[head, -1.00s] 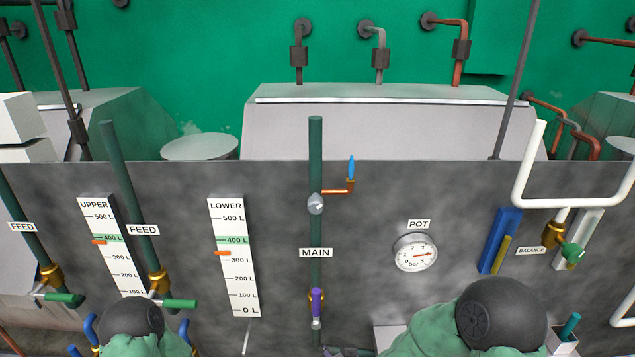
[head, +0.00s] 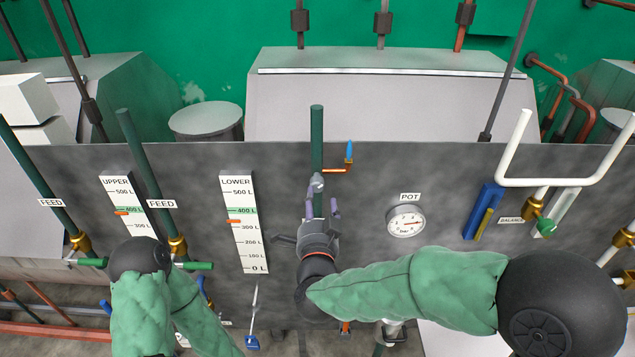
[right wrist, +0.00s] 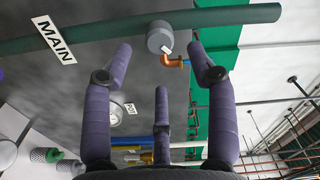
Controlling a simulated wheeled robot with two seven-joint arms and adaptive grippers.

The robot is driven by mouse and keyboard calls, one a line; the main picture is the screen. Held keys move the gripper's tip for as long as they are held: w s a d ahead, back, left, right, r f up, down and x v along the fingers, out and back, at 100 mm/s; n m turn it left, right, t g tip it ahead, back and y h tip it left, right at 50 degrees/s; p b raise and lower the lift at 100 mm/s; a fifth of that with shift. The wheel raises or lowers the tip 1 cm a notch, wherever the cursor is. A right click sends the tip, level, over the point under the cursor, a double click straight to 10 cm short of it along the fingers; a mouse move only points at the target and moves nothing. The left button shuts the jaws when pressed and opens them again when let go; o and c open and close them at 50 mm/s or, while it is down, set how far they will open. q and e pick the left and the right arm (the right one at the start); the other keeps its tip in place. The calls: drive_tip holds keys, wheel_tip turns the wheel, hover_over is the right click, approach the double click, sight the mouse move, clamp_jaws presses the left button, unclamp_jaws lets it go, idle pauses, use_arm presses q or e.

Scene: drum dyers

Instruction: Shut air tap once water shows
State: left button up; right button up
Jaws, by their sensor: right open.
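The air tap (head: 349,152) is a short copper elbow with a blue lever standing upright, branching right from the green main pipe (head: 316,135). No water can be made out at it. In the right wrist view its copper elbow (right wrist: 175,62) shows beyond the fingers. My right gripper (head: 322,200) is open in front of the main pipe, below and left of the tap. In the right wrist view the fingers point toward a grey round fitting (right wrist: 160,38) on that pipe, without visible grip. My left arm is at lower left; its gripper is out of sight.
A POT pressure gauge (head: 406,221) is right of my right gripper. The LOWER level scale (head: 244,225) and UPPER scale (head: 123,205) stand left. White BALANCE piping (head: 560,182) is at the right. The panel around the air tap is clear.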

sight(317, 188)
drive_tip(key=w+p, duration=0.1)
drive_tip(key=w, duration=0.6)
drive_tip(key=shift+w+p, duration=0.15)
drive_tip(key=shift+p, duration=0.15)
drive_tip(key=c, duration=1.2)
